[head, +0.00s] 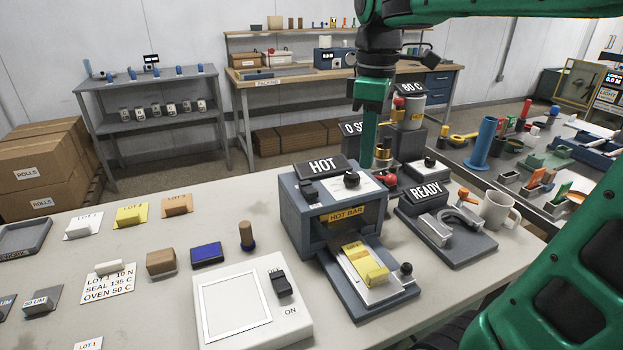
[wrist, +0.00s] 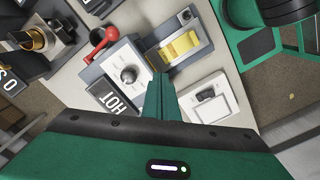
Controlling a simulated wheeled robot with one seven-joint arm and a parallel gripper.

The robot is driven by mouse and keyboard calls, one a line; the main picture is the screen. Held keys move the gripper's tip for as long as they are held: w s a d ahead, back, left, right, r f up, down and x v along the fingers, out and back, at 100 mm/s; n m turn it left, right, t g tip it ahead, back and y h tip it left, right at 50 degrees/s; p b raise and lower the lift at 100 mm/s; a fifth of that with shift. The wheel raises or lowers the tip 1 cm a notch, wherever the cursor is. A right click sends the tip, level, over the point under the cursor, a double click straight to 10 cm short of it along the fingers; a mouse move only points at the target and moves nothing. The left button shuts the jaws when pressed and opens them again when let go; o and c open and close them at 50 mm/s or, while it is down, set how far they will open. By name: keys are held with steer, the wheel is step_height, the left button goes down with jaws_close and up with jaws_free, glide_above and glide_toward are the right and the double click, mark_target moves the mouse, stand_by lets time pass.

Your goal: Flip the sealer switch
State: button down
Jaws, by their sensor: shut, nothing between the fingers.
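The sealer (head: 335,215) is a blue-grey box with a HOT sign (head: 322,165) and a yellow HOT BAR label. On its top are a black rocker switch (head: 308,190) at the left and a round black knob (head: 351,179). My gripper (head: 368,165) points down with its green fingers shut and empty, over the back of the sealer top, right of the HOT sign in the head view. In the wrist view my gripper (wrist: 160,76) shows beside the knob (wrist: 128,75); the rocker switch cannot be made out there, perhaps hidden by the fingers.
A yellow packet (head: 366,266) lies on the tray before the sealer. A white panel (head: 236,300) with its own black switch (head: 282,283) stands at front left. The READY unit (head: 450,235) and a mug (head: 497,210) stand right. A red-handled part (wrist: 103,40) is near the sealer.

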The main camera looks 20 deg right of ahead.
mark_target(310, 189)
steer(key=w+a+r+n, duration=0.5)
steer(key=a+r+n, duration=0.2)
steer(key=a+n, duration=0.1)
steer(key=shift+w+a, duration=0.2)
steer(key=shift+a, duration=0.35)
steer(key=shift+f, duration=0.1)
step_height(310, 189, down, 14)
steer(key=shift+r, duration=0.1)
steer(key=shift+s+f, duration=0.15)
steer(key=shift+f, duration=0.05)
stand_by(0.4)
steer(key=shift+w+r, duration=0.35)
steer(key=shift+w, duration=0.45)
